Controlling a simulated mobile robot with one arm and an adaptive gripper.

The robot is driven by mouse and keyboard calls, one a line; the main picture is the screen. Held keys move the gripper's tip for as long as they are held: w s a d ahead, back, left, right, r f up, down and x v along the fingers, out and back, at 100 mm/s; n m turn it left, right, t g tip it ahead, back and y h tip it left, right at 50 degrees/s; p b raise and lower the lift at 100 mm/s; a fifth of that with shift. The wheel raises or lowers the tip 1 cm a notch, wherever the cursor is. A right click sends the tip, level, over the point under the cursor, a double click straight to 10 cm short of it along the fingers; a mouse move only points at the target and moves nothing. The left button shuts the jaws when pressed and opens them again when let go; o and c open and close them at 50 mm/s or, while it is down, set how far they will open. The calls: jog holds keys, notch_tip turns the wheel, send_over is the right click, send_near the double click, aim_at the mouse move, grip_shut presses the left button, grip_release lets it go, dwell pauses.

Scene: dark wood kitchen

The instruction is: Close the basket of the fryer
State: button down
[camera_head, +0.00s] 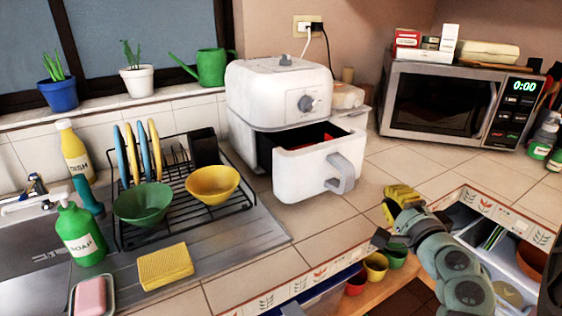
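The white air fryer (272,92) stands on the tiled counter against the back wall, with a grey dial on its front. Its basket (303,173) is pulled out toward the front right, showing a dark inside with something red in it. The grey handle (345,174) sticks out from the basket's front. My gripper (394,201), with yellow fingers, is to the right of the handle and slightly lower in the picture, apart from it. The fingers are small and seen at an angle, so their opening is unclear.
A dish rack (247,205) with plates and bowls stands left of the fryer, beside a yellow sponge (165,266) and a soap bottle (80,236). A microwave (450,101) is at the back right. An open drawer (511,262) lies at the lower right. Counter right of the basket is clear.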

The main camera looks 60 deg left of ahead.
aim_at(308, 180)
jog(key=s+a+f+n+g+b, duration=0.1)
jog(key=s, duration=0.1)
jog(key=s+a+f+n+g+y+b, duration=0.1)
jog(key=s+g, duration=0.1)
jog(key=s+a+f+n+g+y+b, duration=0.1)
jog(key=s+g, duration=0.1)
jog(key=shift+s+f+b, duration=0.3)
jog(key=shift+s+f, duration=0.1)
jog(key=shift+s+a+r+g, duration=0.1)
jog(key=shift+s+a+g, duration=0.2)
jog(key=shift+s+g, duration=0.2)
jog(key=a, duration=0.4)
jog(key=a+p, duration=0.1)
jog(key=a, duration=0.4)
jog(key=w+a+p, duration=0.1)
jog(key=a, duration=0.3)
jog(key=shift+w+a, duration=0.1)
jog(key=shift+a, duration=0.2)
jog(key=shift+w+a, duration=0.15)
jog(key=shift+a, duration=0.1)
jog(key=a+b, duration=0.2)
jog(key=a, duration=0.1)
jog(key=a+b, duration=0.2)
jog(key=a, duration=0.2)
jog(key=w+a+b, duration=0.1)
jog(key=a+b, duration=0.2)
jog(key=a, duration=0.1)
jog(key=shift+w+a, duration=0.1)
jog(key=shift+a+b, duration=0.6)
jog(key=shift+a, duration=0.1)
